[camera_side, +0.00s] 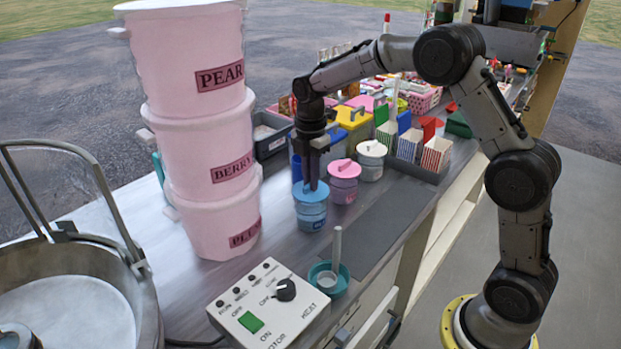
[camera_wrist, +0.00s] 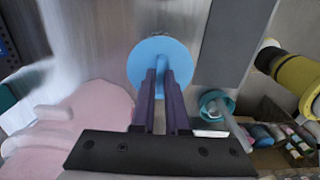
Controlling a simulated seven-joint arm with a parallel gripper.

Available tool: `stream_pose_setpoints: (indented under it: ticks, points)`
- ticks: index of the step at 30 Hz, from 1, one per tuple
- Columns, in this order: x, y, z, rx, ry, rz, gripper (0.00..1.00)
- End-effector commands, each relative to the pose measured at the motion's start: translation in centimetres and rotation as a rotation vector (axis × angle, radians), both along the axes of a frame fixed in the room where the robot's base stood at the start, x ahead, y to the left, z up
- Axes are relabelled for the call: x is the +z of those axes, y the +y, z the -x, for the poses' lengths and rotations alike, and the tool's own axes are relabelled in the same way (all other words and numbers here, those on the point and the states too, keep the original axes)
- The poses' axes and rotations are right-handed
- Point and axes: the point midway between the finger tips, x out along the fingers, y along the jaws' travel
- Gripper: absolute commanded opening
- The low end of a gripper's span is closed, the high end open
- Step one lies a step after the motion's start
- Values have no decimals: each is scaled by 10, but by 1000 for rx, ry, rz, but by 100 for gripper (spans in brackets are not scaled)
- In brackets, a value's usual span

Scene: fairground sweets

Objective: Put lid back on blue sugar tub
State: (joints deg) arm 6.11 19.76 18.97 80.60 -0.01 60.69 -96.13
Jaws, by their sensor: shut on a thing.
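The blue sugar tub (camera_side: 311,214) stands upright on the metal counter, in front of the pink tub. Its round blue lid (camera_side: 302,190) is level on top of the tub's mouth; I cannot tell whether it is fully seated. My gripper (camera_side: 312,186) points straight down over the tub, shut on the lid's raised handle. In the wrist view, my two dark fingers (camera_wrist: 164,75) close around the handle of the blue lid (camera_wrist: 145,62), which hides the tub below.
A pink lidded tub (camera_side: 343,188) and a white lidded tub (camera_side: 371,165) stand behind to the right. Stacked pink buckets (camera_side: 212,140) rise close on the left. A teal bowl (camera_side: 340,285) with a scoop and a control box (camera_side: 250,305) are in front. A grey mat (camera_side: 385,225) is clear.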

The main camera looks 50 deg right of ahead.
Motion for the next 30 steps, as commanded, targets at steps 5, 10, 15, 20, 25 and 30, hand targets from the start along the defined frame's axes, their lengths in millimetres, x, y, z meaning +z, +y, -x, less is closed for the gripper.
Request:
stream_pose_setpoints:
  ticks: [5, 10, 15, 20, 25, 30]
  points:
    - [0, 0, 0, 0, -1, 0, 23]
    - [0, 0, 0, 0, -1, 0, 47]
    - [0, 0, 0, 0, 0, 0, 47]
    - [0, 0, 0, 0, 0, 0, 74]
    - [0, 0, 0, 0, 0, 0, 77]
    - [1, 0, 0, 0, -1, 0, 77]
